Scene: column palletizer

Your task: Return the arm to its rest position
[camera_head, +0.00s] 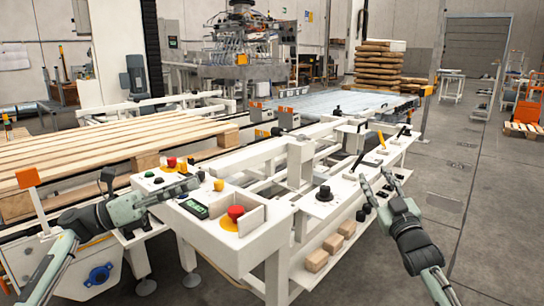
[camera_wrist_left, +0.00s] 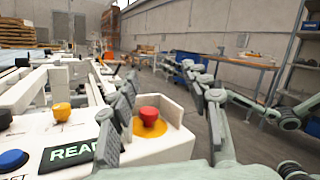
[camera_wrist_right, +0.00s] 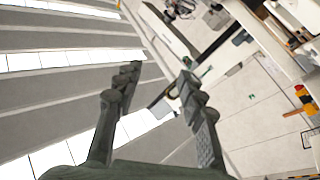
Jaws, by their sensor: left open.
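My left gripper (camera_head: 188,183) is over the left part of the white control panel (camera_head: 205,235), close to the panel's buttons. In the left wrist view its two fingers (camera_wrist_left: 170,90) stand apart with nothing between them, and a red button on a yellow base (camera_wrist_left: 149,122) shows beyond them. My right gripper (camera_head: 376,176) is held up at the right side of the white machine frame. Its fingers are spread and empty, also in the right wrist view (camera_wrist_right: 160,75), where they point toward the ceiling and wall.
Wooden blocks (camera_head: 317,260) lie on a low shelf. Long wooden planks (camera_head: 100,150) lie at left. Open grey floor (camera_head: 480,220) is at right.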

